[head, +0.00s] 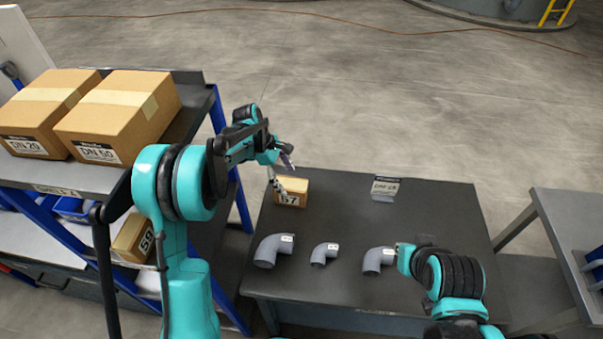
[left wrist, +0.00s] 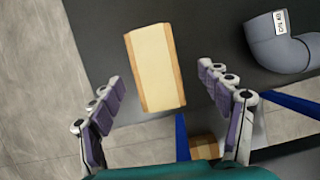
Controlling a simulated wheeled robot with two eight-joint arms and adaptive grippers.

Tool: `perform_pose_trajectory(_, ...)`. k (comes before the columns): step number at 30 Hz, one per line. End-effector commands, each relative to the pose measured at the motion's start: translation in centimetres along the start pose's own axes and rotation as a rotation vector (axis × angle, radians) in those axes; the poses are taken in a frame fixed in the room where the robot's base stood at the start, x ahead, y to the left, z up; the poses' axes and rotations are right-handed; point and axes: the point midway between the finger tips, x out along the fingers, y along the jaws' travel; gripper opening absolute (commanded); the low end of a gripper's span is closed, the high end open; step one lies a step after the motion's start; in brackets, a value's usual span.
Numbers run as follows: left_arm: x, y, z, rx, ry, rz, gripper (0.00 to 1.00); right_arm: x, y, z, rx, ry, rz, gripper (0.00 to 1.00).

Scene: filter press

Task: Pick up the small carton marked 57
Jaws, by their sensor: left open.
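The small carton marked 57 (head: 291,198) is a brown box with a dark number label on its front, standing on the dark table. My left gripper (head: 280,168) is open just above and to the left of it, and one finger overlaps the carton in the head view. In the left wrist view, the carton's taped top (left wrist: 154,66) lies between the spread fingers of my left gripper (left wrist: 158,80), with gaps on both sides. My right gripper (head: 404,258) is beside a grey pipe elbow (head: 374,262); its fingers are not clear.
More grey elbows (head: 270,250) (head: 322,254) lie along the table's front; one shows in the wrist view (left wrist: 280,45). A shelf at left holds two big cartons (head: 115,115) and a carton marked 59 (head: 132,238). The table's middle is clear.

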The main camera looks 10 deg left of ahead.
Motion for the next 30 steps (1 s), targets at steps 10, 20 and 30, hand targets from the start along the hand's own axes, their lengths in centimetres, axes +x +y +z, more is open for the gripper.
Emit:
perform_pose_trajectory(10,3.5,0.3,-0.3,-0.034,-0.011,-0.013,0.78,0.8,0.0,0.6,0.0,-0.001,0.0,0.0)
perform_pose_trajectory(20,7.8,0.3,-0.4,-0.031,-0.011,-0.013,0.78,2.5,0.0,1.8,0.0,0.0,0.0,0.0)
perform_pose_trajectory(30,8.5,0.3,-0.3,-0.033,-0.011,-0.012,0.78,2.5,0.0,1.8,0.0,0.0,0.0,0.0)
